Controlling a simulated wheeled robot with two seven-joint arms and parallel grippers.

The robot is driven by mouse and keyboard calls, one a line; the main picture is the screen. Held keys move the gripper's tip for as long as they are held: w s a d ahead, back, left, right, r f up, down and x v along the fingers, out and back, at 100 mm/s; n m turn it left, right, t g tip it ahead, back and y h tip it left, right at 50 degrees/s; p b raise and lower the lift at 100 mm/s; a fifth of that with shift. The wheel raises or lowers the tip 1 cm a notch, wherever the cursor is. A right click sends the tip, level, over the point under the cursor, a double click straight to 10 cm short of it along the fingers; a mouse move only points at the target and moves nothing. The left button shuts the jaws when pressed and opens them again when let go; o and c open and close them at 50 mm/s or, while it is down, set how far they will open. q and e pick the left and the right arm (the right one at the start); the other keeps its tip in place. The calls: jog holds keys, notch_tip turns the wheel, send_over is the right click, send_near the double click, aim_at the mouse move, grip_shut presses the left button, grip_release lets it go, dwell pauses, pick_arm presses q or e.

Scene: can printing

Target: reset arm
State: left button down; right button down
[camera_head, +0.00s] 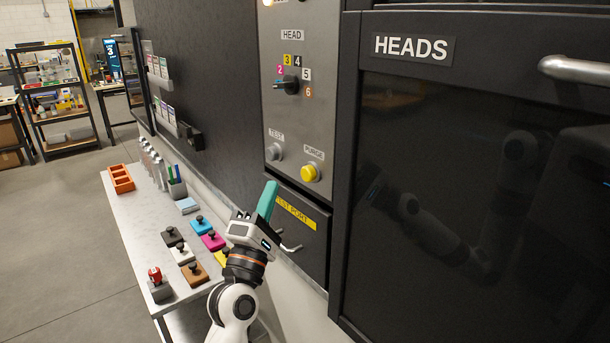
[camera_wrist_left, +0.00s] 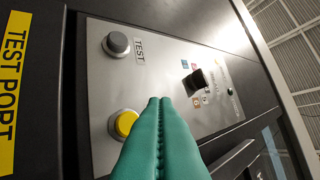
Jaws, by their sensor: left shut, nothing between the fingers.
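My left gripper (camera_head: 268,200) has green fingers and points up in front of the machine, near the yellow TEST PORT label (camera_head: 296,212). In the left wrist view its green fingertips (camera_wrist_left: 160,103) are pressed together with nothing between them. My right gripper is not in view.
The control panel has a grey TEST button (camera_head: 276,150) and a HEAD knob (camera_head: 288,85). A dark HEADS door (camera_head: 480,190) is at right. A bench (camera_head: 140,235) holds coloured blocks with black knobs, an orange tray (camera_head: 121,179) and a red item (camera_head: 155,275). Open floor lies left.

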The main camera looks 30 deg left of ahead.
pick_arm(q)
jog(key=s+d+f+m+g+h, duration=0.35)
jog(key=d+f+m+g, duration=0.2)
jog(key=f+m, duration=0.4)
jog(key=s+d+f+m+g+h, duration=0.2)
jog(key=d+f+m+g+h, duration=0.3)
jog(key=f, duration=0.7)
jog(key=s+d+f+m+g+y, duration=0.1)
jog(key=s+f+m+g+y, duration=0.1)
jog(key=s+f+m+g, duration=0.6)
jog(key=s+f+m+g+y, duration=0.1)
jog(key=s+f+g, duration=0.1)
jog(key=s+f, duration=0.65)
jog(key=s+f+g+b, duration=0.1)
jog(key=s+f+b, duration=0.1)
jog(key=f, duration=1.2)
jog(key=s+f+b, duration=0.2)
jog(key=s+f, duration=0.1)
jog(key=f, duration=1.2)
jog(key=s+a+f+g+b, duration=0.1)
jog(key=s+a+f+b, duration=0.1)
jog(key=s+f, duration=1.3)
jog(key=shift+s+a+f+m, duration=0.15)
jog(key=shift+a+f+m, duration=0.2)
jog(key=shift+f, duration=0.35)
